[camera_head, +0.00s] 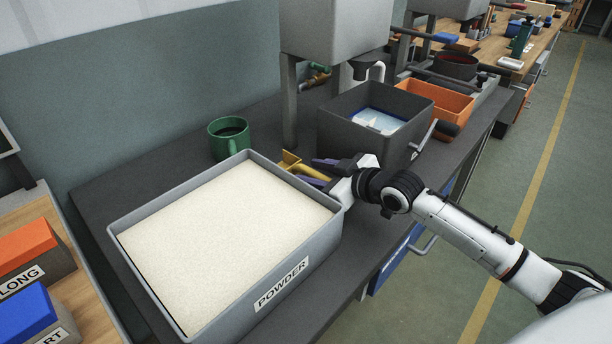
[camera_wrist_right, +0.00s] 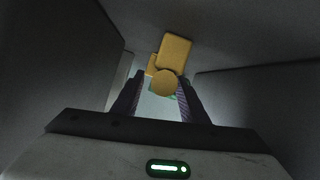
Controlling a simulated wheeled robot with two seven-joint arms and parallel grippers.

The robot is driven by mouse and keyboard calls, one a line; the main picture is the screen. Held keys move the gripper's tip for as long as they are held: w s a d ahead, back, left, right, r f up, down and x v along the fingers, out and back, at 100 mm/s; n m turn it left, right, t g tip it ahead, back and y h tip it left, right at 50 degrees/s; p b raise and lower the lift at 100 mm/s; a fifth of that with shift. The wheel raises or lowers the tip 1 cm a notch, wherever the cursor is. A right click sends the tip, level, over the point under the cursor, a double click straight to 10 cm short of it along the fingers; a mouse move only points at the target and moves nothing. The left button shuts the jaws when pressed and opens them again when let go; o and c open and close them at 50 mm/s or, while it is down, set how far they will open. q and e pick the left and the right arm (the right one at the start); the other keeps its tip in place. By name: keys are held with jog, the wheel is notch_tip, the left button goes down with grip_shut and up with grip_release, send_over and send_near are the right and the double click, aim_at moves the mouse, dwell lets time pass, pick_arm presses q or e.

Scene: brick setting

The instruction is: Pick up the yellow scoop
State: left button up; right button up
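The yellow scoop (camera_head: 291,162) lies on the dark bench between the grey powder tray (camera_head: 339,221) and the dark grey bin (camera_head: 334,133). In the right wrist view the scoop (camera_wrist_right: 174,52) shows ahead, with a round end toward me. My right gripper (camera_head: 306,170) reaches in from the right, its two dark purple fingers on either side of the scoop's handle. In the right wrist view the fingers (camera_wrist_right: 161,84) stand apart, with gaps beside the round end. Part of the scoop is hidden behind the tray rim and fingers. My left gripper is not in view.
The powder tray's wall and the dark grey bin stand close on both sides of my right gripper. A green mug (camera_head: 229,139) stands behind the tray. An orange bin (camera_head: 437,100) and a crank handle (camera_head: 441,130) are to the right.

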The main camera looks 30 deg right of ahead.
grip_shut()
jog(key=shift+r, duration=0.1)
